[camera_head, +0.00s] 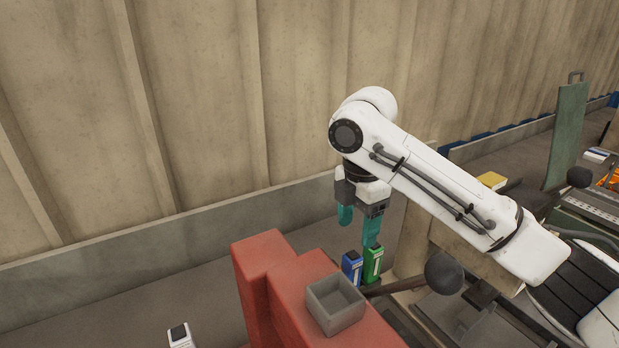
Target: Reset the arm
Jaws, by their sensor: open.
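My gripper (359,230) has two teal fingers pointing down. It is open, with a clear gap between the fingers. My white arm reaches in from the right and bends down at the wrist. A green block-like item (373,266) stands just below the right finger; I cannot tell if they touch. A blue item (352,267) stands beside it, to the left, below the gap between the fingers. Nothing is visible between the fingers.
A red stepped block (265,256) with a grey open box (335,304) on top stands in front of the gripper. A dark ball-ended lever (443,272) is close on the right. A green upright panel (567,135) stands far right. A wall (200,110) runs behind.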

